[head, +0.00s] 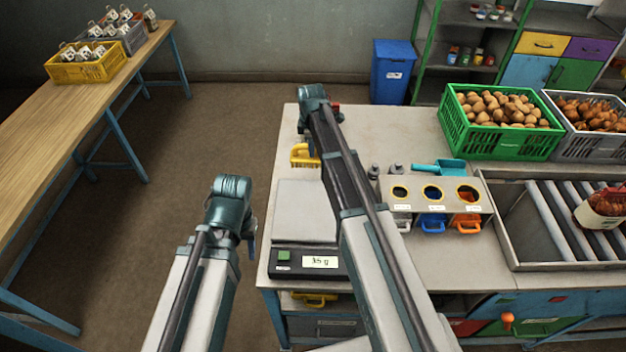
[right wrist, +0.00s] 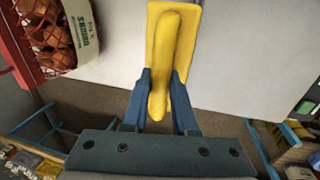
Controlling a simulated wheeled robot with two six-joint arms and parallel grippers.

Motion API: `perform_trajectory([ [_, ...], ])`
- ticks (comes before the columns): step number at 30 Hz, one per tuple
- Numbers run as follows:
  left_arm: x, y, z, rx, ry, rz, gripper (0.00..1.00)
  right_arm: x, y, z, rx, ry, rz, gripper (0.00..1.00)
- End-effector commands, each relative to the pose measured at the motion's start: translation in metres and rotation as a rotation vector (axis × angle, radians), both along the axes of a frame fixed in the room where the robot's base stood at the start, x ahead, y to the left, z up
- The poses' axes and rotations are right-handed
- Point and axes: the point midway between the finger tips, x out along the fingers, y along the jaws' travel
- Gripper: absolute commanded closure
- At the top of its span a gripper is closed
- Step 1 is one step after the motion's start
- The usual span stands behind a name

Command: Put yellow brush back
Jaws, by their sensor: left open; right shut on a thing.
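The yellow brush (head: 305,156) is in my right gripper at the table's far left part, above or at the light tabletop; I cannot tell if it touches. In the right wrist view the blue fingers of the right gripper (right wrist: 160,95) are closed on the handle of the yellow brush (right wrist: 172,45), whose flat yellow plate lies beyond. In the head view the right gripper (head: 305,140) points down, partly hidden by its arm. My left gripper (head: 250,238) hangs left of the table's front corner, empty; its fingers are mostly hidden.
A scale (head: 300,262) stands at the table's front left. Right of my arm are a rack (head: 480,208) with three round openings, a teal scoop (head: 450,167) and a roller tray (head: 515,262). Crates stand behind. A netted sack (right wrist: 75,35) shows in the wrist view.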

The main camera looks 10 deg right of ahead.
Motion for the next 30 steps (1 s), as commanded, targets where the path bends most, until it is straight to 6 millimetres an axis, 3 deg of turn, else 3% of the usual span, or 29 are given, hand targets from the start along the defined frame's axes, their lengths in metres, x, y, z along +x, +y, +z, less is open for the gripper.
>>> perform_trajectory([
  [1,0.0,0.0,-0.008,0.0,0.0,0.0,0.5,0.021,-0.008,-0.008,0.0,0.0,-0.002,1.0],
  [7,0.0,0.0,-0.014,0.0,0.0,0.0,0.5,0.048,-0.022,-0.014,0.0,0.0,0.004,1.0],
  [17,0.0,0.0,-0.021,0.0,0.0,-0.001,0.5,0.05,-0.025,-0.021,0.0,0.0,0.006,1.0],
  [30,0.0,0.0,-0.078,0.001,0.0,-0.007,0.5,0.05,-0.025,-0.078,0.0,0.0,0.006,1.0],
])
